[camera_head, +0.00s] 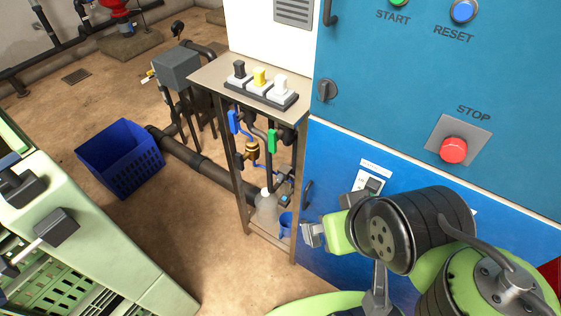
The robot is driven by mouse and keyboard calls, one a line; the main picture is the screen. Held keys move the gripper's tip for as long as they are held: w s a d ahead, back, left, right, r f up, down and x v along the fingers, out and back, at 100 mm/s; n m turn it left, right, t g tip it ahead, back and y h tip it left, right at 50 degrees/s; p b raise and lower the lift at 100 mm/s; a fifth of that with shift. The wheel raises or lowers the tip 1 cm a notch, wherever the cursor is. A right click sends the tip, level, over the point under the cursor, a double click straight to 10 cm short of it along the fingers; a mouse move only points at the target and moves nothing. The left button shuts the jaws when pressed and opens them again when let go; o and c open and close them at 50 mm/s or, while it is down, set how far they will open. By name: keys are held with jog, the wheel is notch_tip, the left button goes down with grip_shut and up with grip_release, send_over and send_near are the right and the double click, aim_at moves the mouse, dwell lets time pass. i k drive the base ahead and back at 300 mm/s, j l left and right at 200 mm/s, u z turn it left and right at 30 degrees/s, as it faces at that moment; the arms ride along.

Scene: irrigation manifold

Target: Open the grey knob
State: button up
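A steel stand (243,195) in the middle holds an irrigation manifold with a blue handle (234,121), a green handle (272,140) and a brass part (252,149). A dark grey knob-like part (239,161) sits low on its left side. Another dark grey knob (327,90) is on the blue cabinet. I cannot tell for certain which is the grey knob of the task. My gripper (309,235) is in front of the cabinet, right of the stand's lower part, and apparently apart from both knobs. Its small grey fingers point left; their gap is unclear.
Black, yellow and white switches (260,77) stand on the stand's top. The blue cabinet (400,90) fills the right, with a red stop button (453,150). A blue crate (121,158) and a black pipe (195,160) lie left. Brown floor in front of the stand is clear.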

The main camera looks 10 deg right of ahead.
aim_at(279, 177)
jog(key=i+j+u, duration=0.1)
jog(key=u, duration=0.35)
jog(key=i+j+u, duration=0.1)
jog(key=u, duration=0.35)
jog(key=i+j+u, duration=0.1)
jog(key=u, duration=0.3)
jog(key=i+j+u, duration=0.1)
jog(key=u, duration=0.35)
